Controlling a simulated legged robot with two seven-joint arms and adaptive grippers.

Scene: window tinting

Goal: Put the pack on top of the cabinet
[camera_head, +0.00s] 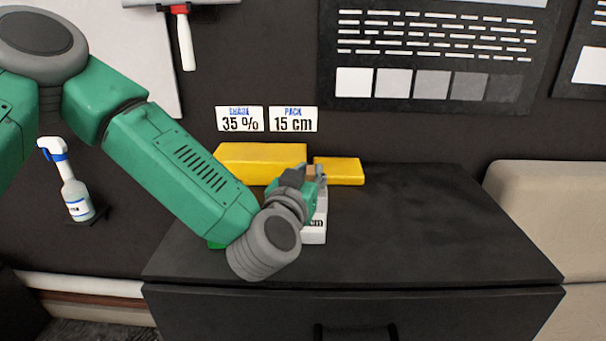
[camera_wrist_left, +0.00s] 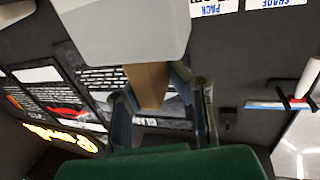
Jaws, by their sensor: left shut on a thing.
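The cabinet (camera_head: 440,225) is black with a wide flat top. My left gripper (camera_head: 309,174) is over the cabinet's left half, with its arm coming in from the left. It is shut on a brown part of the pack, which shows between the fingers in the left wrist view (camera_wrist_left: 160,100). The pack's pale body (camera_head: 314,236) carries "cm" lettering and is partly hidden by my gripper and wrist. It also fills the top of the wrist view (camera_wrist_left: 125,30). I cannot tell whether the pack touches the cabinet top. My right gripper is not in view.
Two yellow blocks (camera_head: 235,160) (camera_head: 345,172) lie at the back of the cabinet top. Signs reading "35 %" (camera_head: 240,119) and "15 cm" (camera_head: 293,119) hang above. The cabinet's right half is clear. A spray bottle (camera_head: 75,195) stands left.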

